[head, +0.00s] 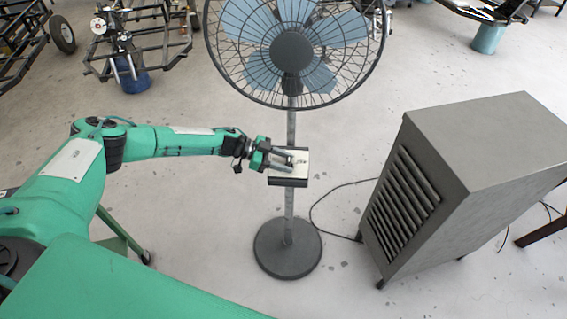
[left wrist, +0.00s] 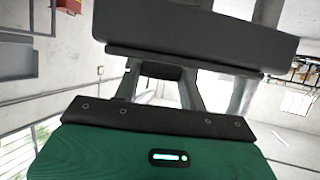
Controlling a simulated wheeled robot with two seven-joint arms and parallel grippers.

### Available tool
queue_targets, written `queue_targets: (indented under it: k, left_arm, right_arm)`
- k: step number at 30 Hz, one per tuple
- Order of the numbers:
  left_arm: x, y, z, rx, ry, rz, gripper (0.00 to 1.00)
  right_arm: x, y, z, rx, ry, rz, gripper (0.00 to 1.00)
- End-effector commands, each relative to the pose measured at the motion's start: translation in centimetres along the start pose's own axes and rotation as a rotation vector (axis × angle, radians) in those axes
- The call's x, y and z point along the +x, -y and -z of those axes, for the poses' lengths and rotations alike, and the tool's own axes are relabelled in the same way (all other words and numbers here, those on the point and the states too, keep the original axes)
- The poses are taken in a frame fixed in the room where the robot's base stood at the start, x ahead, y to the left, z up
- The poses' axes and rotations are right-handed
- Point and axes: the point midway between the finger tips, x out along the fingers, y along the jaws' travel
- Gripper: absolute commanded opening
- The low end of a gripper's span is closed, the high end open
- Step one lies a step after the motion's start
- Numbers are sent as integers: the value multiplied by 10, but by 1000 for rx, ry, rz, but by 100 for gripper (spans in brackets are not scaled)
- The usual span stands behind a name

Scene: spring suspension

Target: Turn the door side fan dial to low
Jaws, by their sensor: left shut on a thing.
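The fan (head: 291,52) stands upright on a round dark base (head: 288,249), with a pale blue bladed head in a wire cage. A small control box (head: 289,180) with a light top plate sits partway up its pole. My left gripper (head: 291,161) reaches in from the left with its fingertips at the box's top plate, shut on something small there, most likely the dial. The fingers hide the dial, so its setting cannot be read. In the left wrist view a dark box side (left wrist: 195,32) fills the top, just beyond the gripper fingers (left wrist: 165,85). My right gripper is not in view.
A large grey louvred cabinet (head: 465,180) stands right of the fan, with a black cable (head: 318,205) on the floor between them. Wheeled frames (head: 140,40) and a blue drum (head: 130,80) stand at the back left. The floor around the fan base is mostly clear.

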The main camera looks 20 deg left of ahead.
Motion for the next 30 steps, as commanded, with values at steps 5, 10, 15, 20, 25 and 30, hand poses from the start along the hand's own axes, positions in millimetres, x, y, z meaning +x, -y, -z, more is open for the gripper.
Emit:
queue_targets:
  k: [5,10,15,20,25,30]
  left_arm:
    - [0,2,2,4,-2,-4,19]
    - [0,2,2,4,-3,-4,19]
    - [0,2,2,4,-3,-4,56]
    - [0,1,1,4,-2,-5,64]
    - [0,1,1,3,-1,-6,64]
    - [-12,1,-1,4,-1,-5,64]
  right_arm:
    - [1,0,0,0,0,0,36]
    - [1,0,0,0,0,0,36]
    - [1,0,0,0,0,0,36]
    - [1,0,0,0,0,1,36]
    - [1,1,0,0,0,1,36]
    - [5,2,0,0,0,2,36]
